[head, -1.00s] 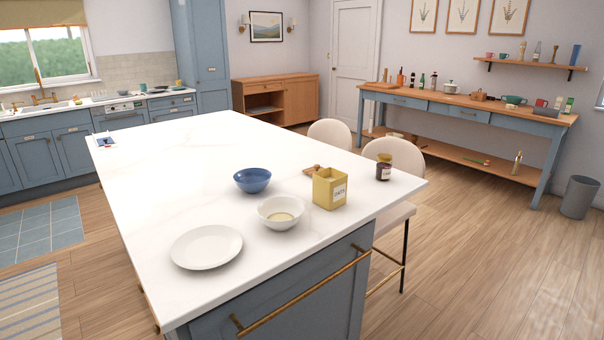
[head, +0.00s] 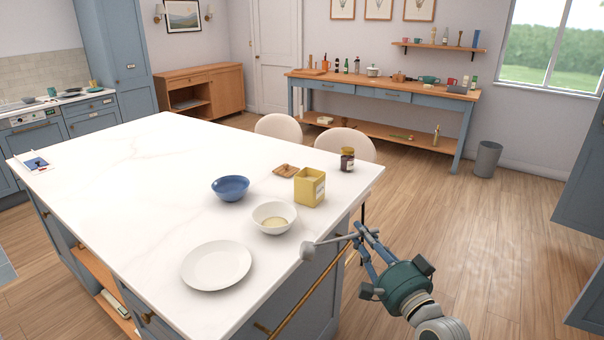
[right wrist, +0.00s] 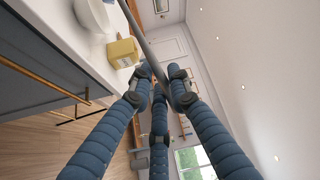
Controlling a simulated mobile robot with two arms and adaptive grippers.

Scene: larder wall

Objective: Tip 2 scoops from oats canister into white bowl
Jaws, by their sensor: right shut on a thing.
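The yellow oats canister (head: 309,188) stands open at the top near the island's right edge; it also shows in the right wrist view (right wrist: 124,53). The white bowl (head: 264,211) sits just in front and left of it, with a pale layer of oats (head: 275,222) inside. My right gripper (head: 362,236) is shut on the handle of a grey scoop (head: 309,251), just off the island's right edge. The scoop's head points left, to the right of and nearer than the white bowl. Whether the scoop holds oats is hard to tell. My left gripper is not in view.
A blue bowl (head: 231,187), a white plate (head: 216,265), a dark jar (head: 347,159) and a small wooden piece (head: 286,170) rest on the white island (head: 120,190). Two pale stools stand behind its far right edge. The island's left half is mostly clear.

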